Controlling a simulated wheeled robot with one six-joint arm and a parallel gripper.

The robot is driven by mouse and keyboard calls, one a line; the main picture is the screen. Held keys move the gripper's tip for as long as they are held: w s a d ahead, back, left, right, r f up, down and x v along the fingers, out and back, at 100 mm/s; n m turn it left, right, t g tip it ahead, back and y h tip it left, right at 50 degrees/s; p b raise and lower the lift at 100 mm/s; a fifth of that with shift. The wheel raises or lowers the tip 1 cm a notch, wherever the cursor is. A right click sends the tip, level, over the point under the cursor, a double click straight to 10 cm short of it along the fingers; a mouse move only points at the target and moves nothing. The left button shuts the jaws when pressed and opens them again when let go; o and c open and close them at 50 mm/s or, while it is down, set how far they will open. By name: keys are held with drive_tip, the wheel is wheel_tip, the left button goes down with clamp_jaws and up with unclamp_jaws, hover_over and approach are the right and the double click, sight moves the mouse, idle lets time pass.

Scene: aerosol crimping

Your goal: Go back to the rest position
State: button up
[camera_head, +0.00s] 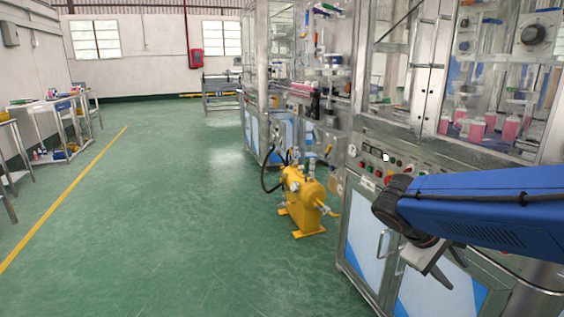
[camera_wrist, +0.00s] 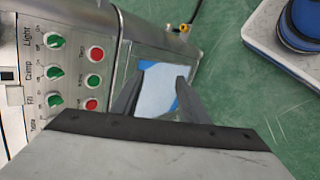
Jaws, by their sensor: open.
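My gripper (camera_head: 440,268) hangs below the end of my blue arm at the lower right of the head view, in front of the machine's lower cabinet. In the wrist view its two dark fingers (camera_wrist: 157,90) are apart with nothing held between them. A light blue and white cabinet panel shows behind the gap. The control panel (camera_wrist: 70,60) lies to the left of the fingers, with green knobs and red and green buttons. The fingers appear clear of it. In the head view the control panel (camera_head: 383,160) is partly covered by my arm.
The glass-walled crimping machine (camera_head: 423,90) fills the right side. A yellow tank unit (camera_head: 302,200) stands on the floor beside it. Workbenches (camera_head: 45,105) line the left wall. The green floor (camera_head: 170,220) between is clear, with a yellow line.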

drive_tip(key=s+a+f+m+t+y, duration=0.3)
drive_tip(key=s+a+y, duration=0.5)
drive_tip(key=s, duration=0.3)
drive_tip(key=shift+s+a+f+m+t, duration=0.2)
drive_tip(key=shift+a+m+t, duration=0.2)
drive_tip(key=shift+a+m, duration=0.45)
